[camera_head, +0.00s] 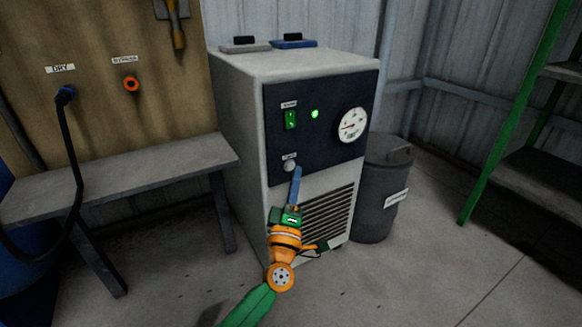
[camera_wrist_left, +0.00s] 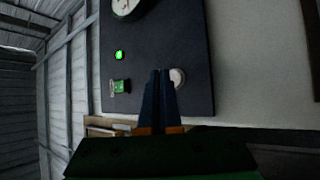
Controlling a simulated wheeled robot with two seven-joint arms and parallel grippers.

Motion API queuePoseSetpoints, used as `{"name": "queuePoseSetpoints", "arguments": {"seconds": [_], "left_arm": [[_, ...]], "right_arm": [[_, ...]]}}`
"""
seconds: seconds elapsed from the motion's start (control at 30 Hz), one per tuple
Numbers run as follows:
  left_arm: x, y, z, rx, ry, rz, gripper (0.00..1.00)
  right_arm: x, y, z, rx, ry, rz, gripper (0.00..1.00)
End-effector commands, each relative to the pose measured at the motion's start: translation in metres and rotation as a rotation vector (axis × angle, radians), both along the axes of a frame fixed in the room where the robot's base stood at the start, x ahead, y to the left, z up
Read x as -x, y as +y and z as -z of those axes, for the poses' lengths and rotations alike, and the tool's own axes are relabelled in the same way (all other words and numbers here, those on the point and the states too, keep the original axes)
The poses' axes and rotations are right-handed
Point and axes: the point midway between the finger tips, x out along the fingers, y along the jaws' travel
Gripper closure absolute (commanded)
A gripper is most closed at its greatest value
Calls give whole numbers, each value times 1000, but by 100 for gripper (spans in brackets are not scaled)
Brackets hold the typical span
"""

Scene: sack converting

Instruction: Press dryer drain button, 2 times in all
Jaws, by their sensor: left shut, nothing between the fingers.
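The dryer is a pale cabinet (camera_head: 233,120) with a dark front panel (camera_head: 330,95). Its drain button (camera_head: 290,165) is a round whitish knob low on the panel, under a small label. My left gripper (camera_head: 297,170) is shut and empty, with its blue fingertips right beside the button in the head view. In the left wrist view the button (camera_wrist_left: 178,77) shows just right of the shut fingertips (camera_wrist_left: 162,73). I cannot tell whether the tips touch it. My right gripper is not in view.
The panel also has a green switch (camera_head: 291,119), a lit green lamp (camera_head: 314,114) and a gauge (camera_head: 352,125). A grey bench (camera_head: 120,180) stands left, a dark bin (camera_head: 377,205) right of the cabinet, and a green-framed shelf (camera_head: 510,115) far right.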

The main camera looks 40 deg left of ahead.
Motion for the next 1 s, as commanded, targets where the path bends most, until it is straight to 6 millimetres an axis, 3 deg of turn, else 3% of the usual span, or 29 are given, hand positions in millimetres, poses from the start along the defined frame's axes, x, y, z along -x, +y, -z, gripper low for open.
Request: {"name": "queuePoseSetpoints", "arguments": {"seconds": [1.0], "left_arm": [[-3,8,0,0,0,0,100]], "right_arm": [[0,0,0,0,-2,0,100]]}}
